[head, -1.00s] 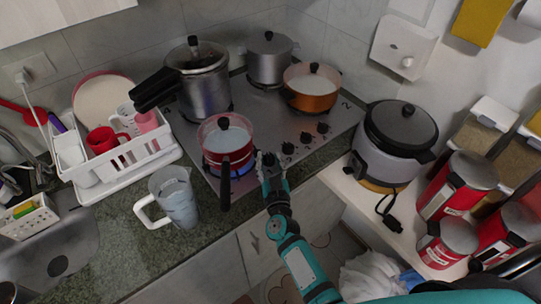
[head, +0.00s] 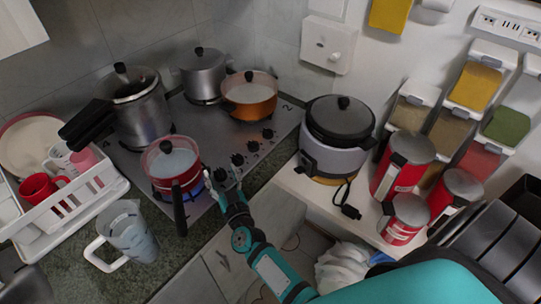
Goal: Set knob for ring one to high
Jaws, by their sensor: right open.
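The stove (head: 215,125) has a row of black knobs along its right front edge. The nearest knob (head: 220,175) is at the fingertips of my right gripper (head: 227,186). The gripper is open, its fingers beside that knob; I cannot tell whether they touch it. Further knobs (head: 237,160), (head: 253,146), (head: 267,134) run away towards the back right. A blue flame shows under the red saucepan (head: 170,165) on the front ring. Which ring is number one is not readable. My left gripper is not in view.
The saucepan's black handle (head: 180,208) sticks out towards the front, left of my right gripper. A pressure cooker (head: 140,108), a grey pot (head: 203,75) and an orange pot (head: 249,94) stand on the stove. A rice cooker (head: 335,140) stands to the right, a jug (head: 128,232) in front left.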

